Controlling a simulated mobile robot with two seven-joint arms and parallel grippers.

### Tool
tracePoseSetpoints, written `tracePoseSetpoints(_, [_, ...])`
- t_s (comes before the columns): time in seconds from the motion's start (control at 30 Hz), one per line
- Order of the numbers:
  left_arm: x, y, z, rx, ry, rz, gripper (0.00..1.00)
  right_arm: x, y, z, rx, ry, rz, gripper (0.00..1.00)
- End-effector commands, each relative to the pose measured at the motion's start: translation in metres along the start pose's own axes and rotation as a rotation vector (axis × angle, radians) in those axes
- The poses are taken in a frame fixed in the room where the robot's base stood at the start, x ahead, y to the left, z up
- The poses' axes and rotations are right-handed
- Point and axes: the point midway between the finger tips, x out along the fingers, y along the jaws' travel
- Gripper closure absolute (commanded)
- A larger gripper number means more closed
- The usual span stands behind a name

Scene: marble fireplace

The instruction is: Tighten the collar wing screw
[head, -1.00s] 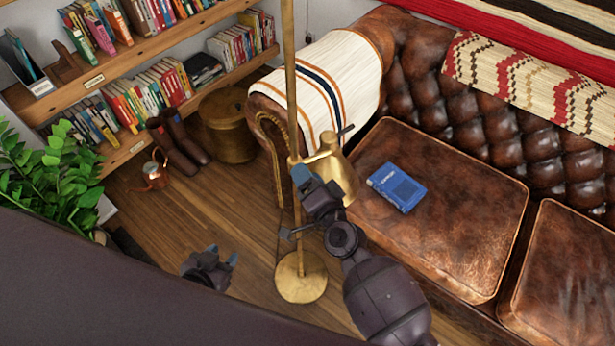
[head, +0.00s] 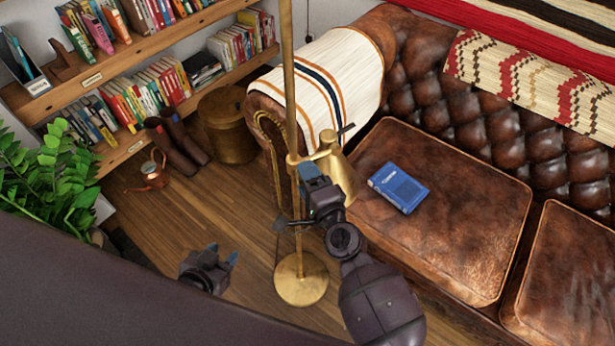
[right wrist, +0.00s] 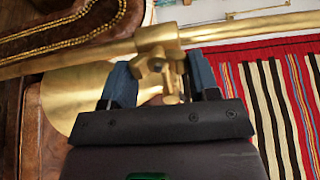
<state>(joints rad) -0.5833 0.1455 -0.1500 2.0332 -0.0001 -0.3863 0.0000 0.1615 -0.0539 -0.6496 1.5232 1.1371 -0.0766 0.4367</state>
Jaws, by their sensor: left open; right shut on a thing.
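A brass floor lamp (head: 290,90) stands upright in front of the sofa, with its bell-shaped shade (head: 341,178) just right of the pole. The brass collar (right wrist: 157,38) sits around the pole in the right wrist view. The collar wing screw (right wrist: 157,68) sticks out from it between my right fingers. My right gripper (head: 310,174) is at the collar, shut on the wing screw; its fingers hide the screw in the head view. My right fingers (right wrist: 163,78) also show in the right wrist view. My left gripper (head: 226,258) is open and empty, low and left of the lamp, apart from it.
The leather sofa (head: 440,230) with a blue book (head: 398,187) on it is close on the right. A striped throw (head: 325,75) covers its arm.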

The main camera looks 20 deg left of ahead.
Motion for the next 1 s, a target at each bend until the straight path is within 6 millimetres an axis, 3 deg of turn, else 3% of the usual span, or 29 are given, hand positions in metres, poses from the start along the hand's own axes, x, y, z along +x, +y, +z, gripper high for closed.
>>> tracePoseSetpoints(0.37, [0.001, 0.0, 0.003, 0.0, -0.006, 0.0, 0.57, 0.0, 0.001, 0.001, 0.008, -0.001, 0.002, 0.68])
tracePoseSetpoints(0.4, [0.001, 0.0, 0.003, 0.0, -0.007, 0.0, 0.57, 0.0, 0.001, 0.001, 0.008, -0.001, 0.001, 0.4])
tracePoseSetpoints(0.53, [0.001, 0.0, 0.005, 0.0, -0.01, 0.0, 0.57, 0.0, 0.001, 0.0, 0.007, -0.001, 0.001, 0.2])
tracePoseSetpoints(0.83, [0.001, 0.0, 0.005, 0.0, -0.01, 0.0, 0.57, -0.001, 0.0, 0.0, 0.005, 0.0, 0.0, 0.19])
tracePoseSetpoints(1.0, [0.0, 0.0, 0.002, 0.0, -0.006, 0.0, 0.57, -0.016, 0.001, -0.001, 0.004, 0.001, 0.002, 0.19])
